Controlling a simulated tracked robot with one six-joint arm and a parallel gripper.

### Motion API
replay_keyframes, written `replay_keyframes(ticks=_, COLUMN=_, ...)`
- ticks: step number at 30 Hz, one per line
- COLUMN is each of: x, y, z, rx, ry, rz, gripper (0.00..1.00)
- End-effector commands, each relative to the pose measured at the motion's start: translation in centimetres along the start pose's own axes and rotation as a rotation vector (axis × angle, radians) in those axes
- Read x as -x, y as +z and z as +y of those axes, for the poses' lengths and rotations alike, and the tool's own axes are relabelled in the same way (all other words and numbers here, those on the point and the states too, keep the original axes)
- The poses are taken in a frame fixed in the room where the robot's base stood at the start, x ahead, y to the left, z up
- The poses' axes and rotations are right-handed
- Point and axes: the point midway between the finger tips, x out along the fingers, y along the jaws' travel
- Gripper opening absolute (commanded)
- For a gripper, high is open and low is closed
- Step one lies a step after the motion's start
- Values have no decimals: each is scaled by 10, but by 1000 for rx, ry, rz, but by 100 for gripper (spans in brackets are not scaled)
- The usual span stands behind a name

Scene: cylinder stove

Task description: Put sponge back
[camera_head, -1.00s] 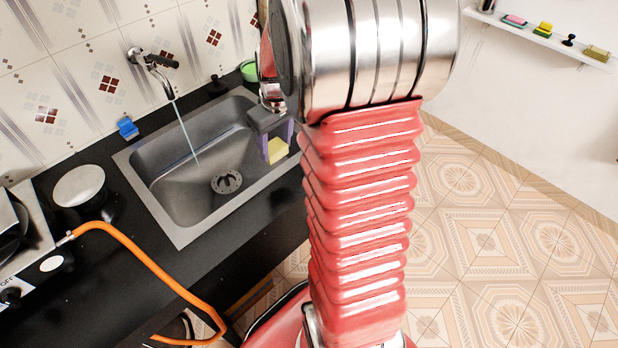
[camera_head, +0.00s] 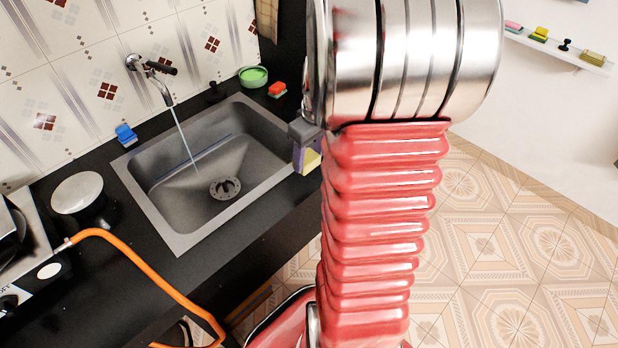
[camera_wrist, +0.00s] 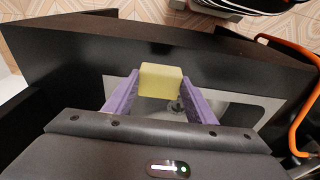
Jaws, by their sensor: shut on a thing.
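My gripper (camera_wrist: 160,98) has purple fingers and is shut on a yellow sponge (camera_wrist: 160,80), held between the fingertips in the wrist view. In the head view the sponge (camera_head: 312,160) shows at the fingertips, beside the right rim of the sink, partly hidden by a finger and my arm. My gripper (camera_head: 307,157) also shows there, left of my red arm. At the upper right, a white wall shelf (camera_head: 560,48) carries a pink-and-dark sponge (camera_head: 513,27), a yellow-and-green one (camera_head: 539,34) and a yellowish block (camera_head: 592,58).
A grey sink (camera_head: 215,170) with running water from a tap (camera_head: 150,68) is set in the black counter (camera_head: 125,240). A blue sponge (camera_head: 126,134), a green bowl (camera_head: 253,76) and a red item (camera_head: 277,89) stand around it. An orange hose (camera_head: 150,275) crosses the counter front. The tiled floor at right is clear.

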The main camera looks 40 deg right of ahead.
Motion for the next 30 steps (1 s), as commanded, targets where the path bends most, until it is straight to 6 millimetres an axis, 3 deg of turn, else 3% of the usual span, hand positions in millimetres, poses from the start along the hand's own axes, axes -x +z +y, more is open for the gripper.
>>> replay_keyframes(ticks=7, x=-38, y=6, z=0, rx=1, ry=-2, rz=-3, gripper=15)
replay_keyframes(ticks=20, x=-45, y=7, z=0, rx=0, ry=-1, rz=-1, gripper=15)
replay_keyframes(ticks=30, x=-79, y=12, z=0, rx=0, ry=0, rz=-1, gripper=15)
